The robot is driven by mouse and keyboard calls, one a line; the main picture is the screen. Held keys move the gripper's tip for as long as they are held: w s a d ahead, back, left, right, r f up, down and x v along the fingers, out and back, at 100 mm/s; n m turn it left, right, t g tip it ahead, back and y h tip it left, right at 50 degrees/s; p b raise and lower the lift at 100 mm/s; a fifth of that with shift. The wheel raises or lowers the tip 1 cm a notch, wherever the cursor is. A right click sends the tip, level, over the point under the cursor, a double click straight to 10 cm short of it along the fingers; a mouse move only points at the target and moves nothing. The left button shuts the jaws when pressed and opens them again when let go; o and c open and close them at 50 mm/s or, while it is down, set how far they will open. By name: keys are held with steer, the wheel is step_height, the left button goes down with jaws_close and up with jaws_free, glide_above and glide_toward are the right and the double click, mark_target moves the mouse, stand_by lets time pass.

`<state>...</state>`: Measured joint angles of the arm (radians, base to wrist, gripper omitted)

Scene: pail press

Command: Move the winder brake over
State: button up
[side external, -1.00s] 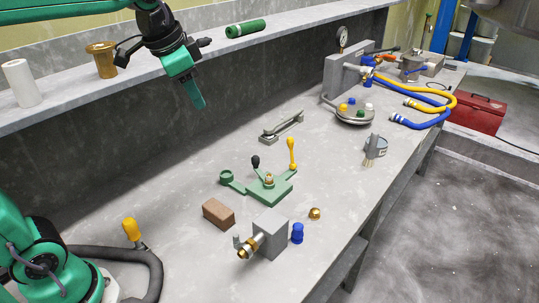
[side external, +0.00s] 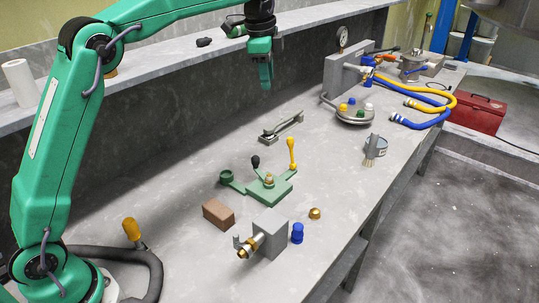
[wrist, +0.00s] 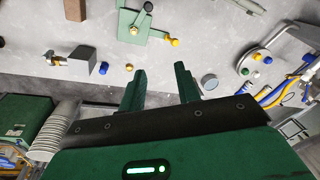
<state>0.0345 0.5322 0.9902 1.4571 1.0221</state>
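A green winder plate (side external: 270,194) lies on the bench, with a round green cup at its left end. A yellow-handled lever (side external: 292,153) stands up at its back right, and a shorter black-knobbed lever (side external: 256,163) stands to its left. No label shows which lever is the brake. The plate also shows at the top of the wrist view (wrist: 128,24). My gripper (side external: 266,80) hangs in the air behind and above the plate, pointing down. In the wrist view, my gripper (wrist: 160,70) has its fingers apart with nothing between them.
A brown brick (side external: 218,213), a grey block with a brass fitting (side external: 270,232), a blue cap (side external: 297,233) and a brass nut (side external: 315,213) lie in front. A metal bracket (side external: 281,127) lies behind. A brush and tin (side external: 375,148) stand right. A shelf (side external: 180,65) runs behind.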

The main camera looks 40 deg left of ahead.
steer(key=shift+w+d+f+m+g, duration=0.25)
steer(key=shift+w+f+m, duration=0.95)
steer(key=shift+f, duration=1.05)
steer(key=shift+w+d+f+m+g, duration=0.3)
steer(key=shift+w+f+m, duration=0.45)
steer(key=shift+w+f, duration=1.2)
steer(key=shift+w+d+f+m+g, duration=0.1)
steer(key=shift+w+f+m+g, duration=0.25)
steer(key=shift+w+f+m, duration=1.45)
steer(key=shift+s+f+n, duration=0.65)
steer(key=shift+f+n, duration=0.05)
steer(key=shift+n, duration=0.15)
steer(key=shift+f, duration=0.15)
glide_above(291, 152)
steer(key=shift+w+a+f, duration=0.1)
steer(key=shift+a+f, duration=0.05)
steer(key=shift+f, duration=1.05)
steer(key=shift+w+a+f, duration=0.1)
steer(key=shift+f, duration=1.15)
steer(key=shift+w+a+f, duration=0.1)
steer(key=shift+a+f, duration=0.05)
steer(key=shift+f, duration=1.15)
steer(key=c, duration=0.5)
